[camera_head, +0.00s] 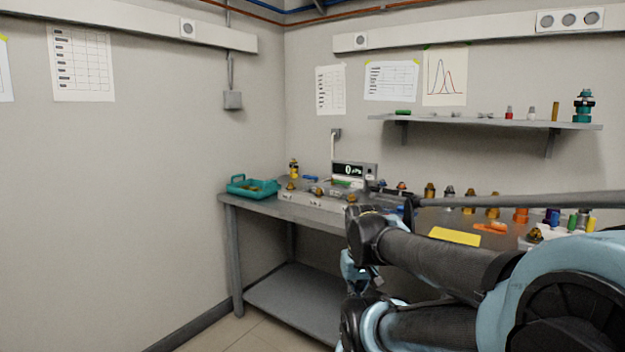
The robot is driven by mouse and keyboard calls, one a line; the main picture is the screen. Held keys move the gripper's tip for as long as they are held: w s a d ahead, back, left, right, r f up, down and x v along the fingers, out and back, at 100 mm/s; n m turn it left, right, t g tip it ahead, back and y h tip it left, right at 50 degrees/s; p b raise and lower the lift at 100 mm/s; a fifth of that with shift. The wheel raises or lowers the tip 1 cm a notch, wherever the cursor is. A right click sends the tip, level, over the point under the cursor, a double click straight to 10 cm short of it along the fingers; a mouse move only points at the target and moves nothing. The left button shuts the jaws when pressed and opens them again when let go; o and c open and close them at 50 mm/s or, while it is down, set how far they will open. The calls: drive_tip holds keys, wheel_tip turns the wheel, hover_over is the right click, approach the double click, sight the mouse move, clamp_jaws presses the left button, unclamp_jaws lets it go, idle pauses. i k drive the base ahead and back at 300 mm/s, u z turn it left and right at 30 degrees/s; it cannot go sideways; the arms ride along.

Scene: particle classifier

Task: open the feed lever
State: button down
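No feed lever can be made out for certain. A digital readout box (354,170) showing "0" stands at the back of the grey workbench (272,208), with small devices in front of it. A long thin grey bar (520,200) crosses the right side above the bench; I cannot tell what it belongs to. My arm reaches in from the lower right and folds down in front of the bench. My gripper (362,277) seems to be at the small light-blue and dark parts by the bench's front edge. Its fingers are not clear, and nothing held shows.
A teal tray (238,190) sits at the bench's left end. Several small brass-coloured fittings, a yellow card (455,236) and an orange piece (491,228) lie on the bench. A wall shelf (480,121) holds small items. The lower shelf (290,300) and floor at left are clear.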

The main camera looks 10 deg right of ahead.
sight(314, 178)
drive_tip(key=k, duration=0.8)
drive_tip(key=u, duration=0.45)
drive_tip(key=i, duration=1.65)
drive_tip(key=z, duration=0.6)
